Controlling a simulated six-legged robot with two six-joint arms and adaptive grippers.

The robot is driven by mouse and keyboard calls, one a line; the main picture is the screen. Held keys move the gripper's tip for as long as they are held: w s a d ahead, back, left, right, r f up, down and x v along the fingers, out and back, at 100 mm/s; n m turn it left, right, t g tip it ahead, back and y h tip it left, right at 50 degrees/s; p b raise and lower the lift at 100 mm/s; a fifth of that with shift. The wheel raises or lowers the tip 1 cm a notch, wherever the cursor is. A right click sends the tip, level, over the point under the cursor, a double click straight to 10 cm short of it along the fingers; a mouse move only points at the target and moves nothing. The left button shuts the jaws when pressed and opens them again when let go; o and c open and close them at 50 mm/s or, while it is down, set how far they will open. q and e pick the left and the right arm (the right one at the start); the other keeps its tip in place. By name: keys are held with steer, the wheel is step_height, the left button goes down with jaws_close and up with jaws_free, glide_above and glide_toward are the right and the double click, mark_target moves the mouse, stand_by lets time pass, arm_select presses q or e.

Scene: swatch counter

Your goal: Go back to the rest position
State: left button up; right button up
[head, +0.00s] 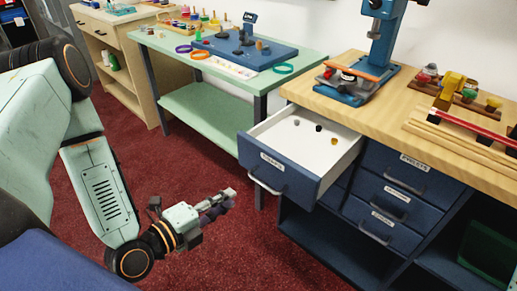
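My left arm comes in from the left, and my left gripper (228,200) hangs over the red carpet, pointing right. It is in front of and to the left of the open drawer (268,173), apart from it. Its fingers are small and seen from the side, so I cannot tell whether they are open or shut. I see nothing clearly held in it. My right gripper is not in view.
The pulled-out drawer holds a few small pieces and juts from the wood-topped counter (318,97). A blue press (384,40) stands on the counter. A green table (200,106) with a blue board (246,48) is behind. Red carpet (215,255) lies clear around the gripper.

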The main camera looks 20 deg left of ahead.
arm_select(q)
steer(key=s+f+n+g+y, duration=0.2)
steer(key=s+f+n+g, duration=0.5)
steer(key=f+n, duration=0.6)
steer(key=s+d+f+n+g+y, duration=0.1)
steer(key=s+f+n+g+y, duration=0.1)
steer(key=s+n+g, duration=0.5)
steer(key=s+n+y, duration=0.1)
steer(key=s+n, duration=0.1)
steer(key=s, duration=0.4)
steer(key=shift+s+d+g, duration=0.15)
steer(key=shift+s+g, duration=0.15)
steer(key=shift+s, duration=0.1)
